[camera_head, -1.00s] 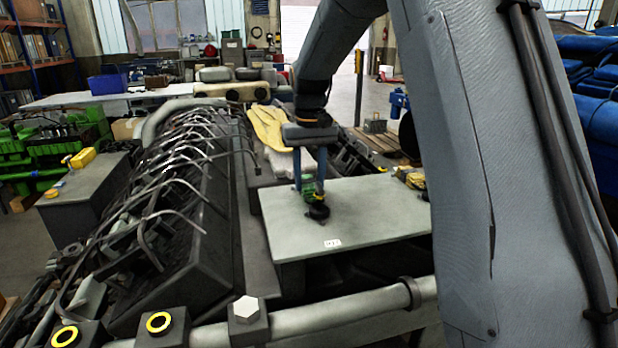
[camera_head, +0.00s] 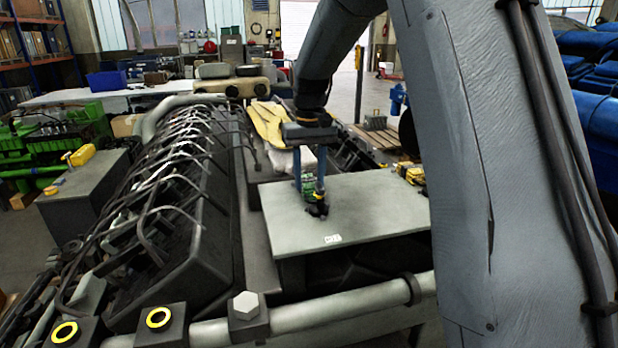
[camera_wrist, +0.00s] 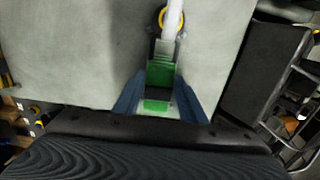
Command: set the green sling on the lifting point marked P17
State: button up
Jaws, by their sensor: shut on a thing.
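My gripper (camera_head: 310,186) is shut on the green sling (camera_head: 308,188), between its two blue fingers, above the grey plate (camera_head: 370,205). In the wrist view, the green part of the sling (camera_wrist: 160,75) lies between the fingertips (camera_wrist: 158,100), and a pale strap runs up from it. A dark lifting point (camera_head: 317,209) stands on the plate just below the sling. The wrist view shows its yellow ring (camera_wrist: 162,18) partly behind the strap. I cannot tell whether the strap is around the point or only above it. A small white label (camera_head: 333,239) is on the plate; its text is unclear.
Curved dark pipes (camera_head: 160,185) line the engine to the left. A thick grey pipe (camera_head: 310,319) with a bolt and yellow-ringed blocks crosses the front. Yellow parts (camera_head: 411,173) lie at the plate's right edge. The plate's right half is clear.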

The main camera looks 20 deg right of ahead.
jog(key=o, duration=1.4)
jog(key=shift+c, duration=0.2)
jog(key=shift+r+b, duration=1.55)
jog(key=shift+r, duration=2.4)
